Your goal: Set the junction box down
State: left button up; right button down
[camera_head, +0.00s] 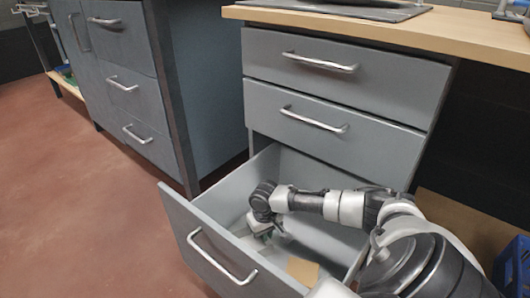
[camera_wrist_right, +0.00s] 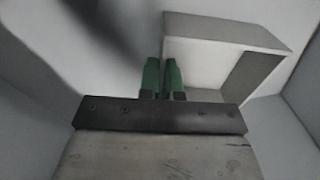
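My right arm reaches down into the open bottom drawer (camera_head: 215,250), with its gripper (camera_head: 264,234) low inside. In the right wrist view the two green fingers (camera_wrist_right: 163,76) are close together. The junction box (camera_wrist_right: 225,30), a pale grey open box, lies just right of them. Its left wall runs between the fingers, one inside and one outside, so the gripper appears shut on that wall. The box looks to be at or near the drawer floor; contact with the floor cannot be told. In the head view the box is mostly hidden by my gripper. My left gripper is not in view.
A brown piece (camera_head: 302,270) lies in the drawer's front right. Two closed drawers (camera_head: 335,130) and a wooden worktop (camera_head: 400,32) are above. Another grey cabinet (camera_head: 125,75) stands left. The red floor (camera_head: 80,220) in front is clear. A blue crate (camera_head: 512,265) is at far right.

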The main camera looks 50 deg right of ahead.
jog(key=shift+r, duration=0.1)
jog(key=c, duration=1.7)
grip_release()
jog(key=shift+f, duration=0.2)
jog(key=o, duration=0.4)
jog(key=shift+c, duration=0.2)
